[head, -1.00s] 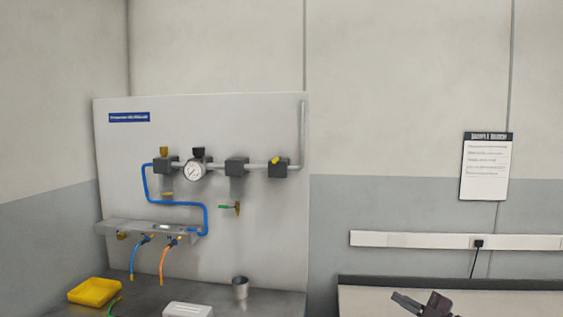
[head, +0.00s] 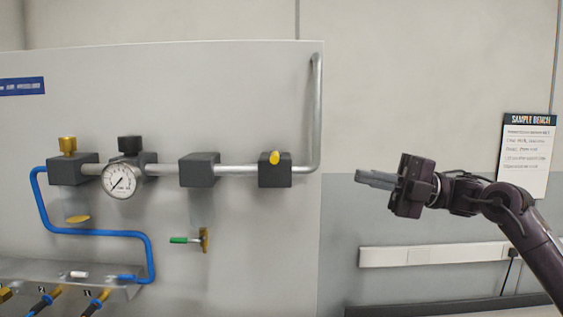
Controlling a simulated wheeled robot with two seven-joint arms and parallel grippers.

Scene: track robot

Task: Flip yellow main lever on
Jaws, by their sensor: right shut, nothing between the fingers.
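The yellow main lever (head: 275,157) sits on the front of the rightmost dark valve block (head: 274,176) on the grey pipe. It looks short, as if seen nearly end-on. My right gripper (head: 360,178) is raised to the right of the panel, its fingers pointing left toward the valve block. The fingers are shut and empty, and in the picture a gap separates them from the lever. My left gripper is not in view.
A sample bench notice (head: 527,150) and a white wall trunking (head: 430,253) are at right.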

